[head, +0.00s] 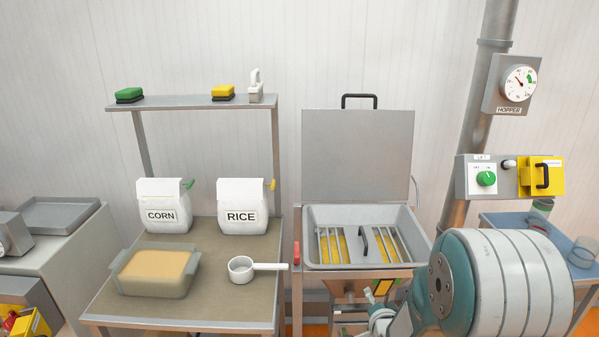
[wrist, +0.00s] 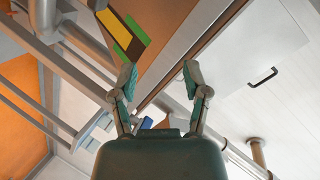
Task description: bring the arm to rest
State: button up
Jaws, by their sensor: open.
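My gripper (wrist: 160,80) is open in the wrist view, with its two fingers apart and nothing between them. In the head view my arm fills the lower right, in front of the hopper stand, and the gripper's fingertips cannot be made out clearly there. The wrist view looks at a steep tilt past metal frame bars and an orange-brown surface.
The hopper (head: 312,265) stands with its lid (head: 357,155) raised and yellow material under its grate. The table (head: 215,300) at left holds a CORN bag (head: 161,206), a RICE bag (head: 243,206), a tub (head: 127,278) and a white scoop (head: 241,270). A control box (head: 510,183) is at right.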

jog(key=s+r+n+g, duration=0.2)
jog(key=s+r+n, duration=0.15)
jog(key=r, duration=0.45)
jog(key=s+a+r+n+g, duration=0.1)
jog(key=s+r+n+g, duration=0.2)
jog(key=s, duration=0.9)
jog(key=s+a+r+n+g, duration=0.2)
jog(key=s+r, duration=0.5)
jog(key=s, duration=0.6)
jog(key=shift+n+g, duration=0.6)
jog(key=shift+n, duration=0.65)
jog(key=shift+a+r, duration=0.1)
